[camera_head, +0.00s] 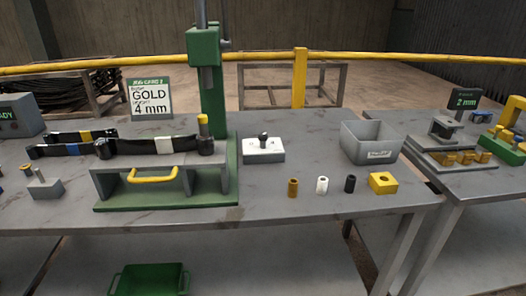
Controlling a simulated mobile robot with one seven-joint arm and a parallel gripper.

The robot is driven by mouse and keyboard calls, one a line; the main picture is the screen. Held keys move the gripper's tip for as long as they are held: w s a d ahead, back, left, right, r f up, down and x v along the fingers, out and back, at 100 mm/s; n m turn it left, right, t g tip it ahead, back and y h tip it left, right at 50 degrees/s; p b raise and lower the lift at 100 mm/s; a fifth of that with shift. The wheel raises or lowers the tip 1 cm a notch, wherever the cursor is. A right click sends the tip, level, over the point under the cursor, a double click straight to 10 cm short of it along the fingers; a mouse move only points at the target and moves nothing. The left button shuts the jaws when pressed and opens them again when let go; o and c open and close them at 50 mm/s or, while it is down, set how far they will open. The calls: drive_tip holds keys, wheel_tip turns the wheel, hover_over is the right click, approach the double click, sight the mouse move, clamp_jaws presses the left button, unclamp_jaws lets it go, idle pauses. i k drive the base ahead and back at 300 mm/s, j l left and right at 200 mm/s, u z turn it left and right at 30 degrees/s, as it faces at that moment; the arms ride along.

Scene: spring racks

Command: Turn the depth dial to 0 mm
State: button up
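A white block with a black knob (263,138) on top, which looks like the depth dial (262,152), sits on the grey workbench just right of the green press. Small dark marks flank the knob, too small to read with certainty, so its setting cannot be told. My gripper is not in view.
The green press (205,85) and its grey fixture with a yellow handle (153,175) stand left of the dial. Right are a grey bin (371,142), small gold, white and black cylinders, and a yellow block (382,183). A second table's sign reads "2 mm" (464,99).

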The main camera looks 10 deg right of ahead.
sight(262, 137)
drive_tip(key=i+z, duration=0.4)
drive_tip(key=i, duration=0.85)
